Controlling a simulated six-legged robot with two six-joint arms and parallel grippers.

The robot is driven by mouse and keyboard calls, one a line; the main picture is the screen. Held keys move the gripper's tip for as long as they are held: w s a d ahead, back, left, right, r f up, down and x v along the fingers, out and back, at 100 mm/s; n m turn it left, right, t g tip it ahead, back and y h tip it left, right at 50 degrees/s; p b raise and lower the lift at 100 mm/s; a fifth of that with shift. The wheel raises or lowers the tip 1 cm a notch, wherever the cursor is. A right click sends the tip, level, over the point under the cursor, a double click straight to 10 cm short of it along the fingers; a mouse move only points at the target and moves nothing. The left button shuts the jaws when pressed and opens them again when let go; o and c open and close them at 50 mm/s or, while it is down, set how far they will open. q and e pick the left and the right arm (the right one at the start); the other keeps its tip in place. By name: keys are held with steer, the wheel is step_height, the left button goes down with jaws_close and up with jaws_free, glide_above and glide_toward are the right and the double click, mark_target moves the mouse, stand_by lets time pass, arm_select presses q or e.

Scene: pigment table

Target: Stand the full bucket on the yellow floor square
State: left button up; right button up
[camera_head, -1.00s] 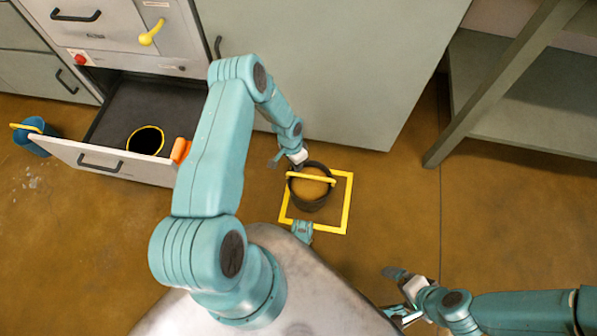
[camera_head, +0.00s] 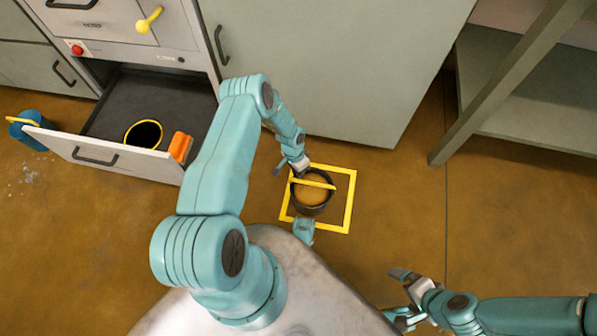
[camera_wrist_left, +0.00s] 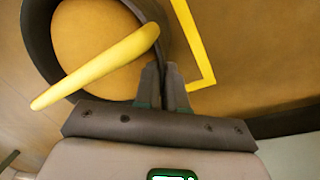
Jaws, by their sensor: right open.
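The full bucket (camera_head: 312,204) is dark, with a yellow handle and ochre contents. In the head view it is upright inside the outline of the yellow floor square (camera_head: 351,203); whether its base touches the floor I cannot tell. My left gripper (camera_head: 303,168) is at its far rim. In the left wrist view, the gripper's two fingers (camera_wrist_left: 164,85) are close together with the bucket's dark rim (camera_wrist_left: 153,22) running between them, beside one handle end. A corner of the square (camera_wrist_left: 205,75) shows too. My right gripper (camera_head: 398,292) is open and empty, right of the square.
An open drawer (camera_head: 115,160) at the left holds a dark yellow-rimmed container (camera_head: 143,134); an orange block (camera_head: 180,147) is at its front. A blue bucket (camera_head: 28,137) stands left of it. A cabinet (camera_head: 330,60) and shelf (camera_head: 540,115) stand behind. Floor right of the square is clear.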

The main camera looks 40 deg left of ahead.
arm_select(q)
steer(key=o, duration=0.4)
steer(key=shift+c, duration=0.2)
steer(key=shift+r, duration=0.25)
step_height(320, 180, up, 11)
steer(key=a+p, duration=0.2)
steer(key=p, duration=0.3)
steer(key=s+d+r+n+h, duration=0.1)
steer(key=s+d+r, duration=0.15)
steer(key=d, duration=0.65)
steer(key=s+d+r+n+h, duration=0.15)
steer(key=d+r, duration=0.25)
steer(key=d, duration=0.4)
steer(key=s+d+r+n+t, duration=0.1)
steer(key=s+d+r, duration=0.4)
steer(key=s, duration=0.3)
steer(key=shift+s+d+r+y, duration=0.25)
steer(key=shift+d+r+y, duration=0.1)
steer(key=shift+d, duration=0.3)
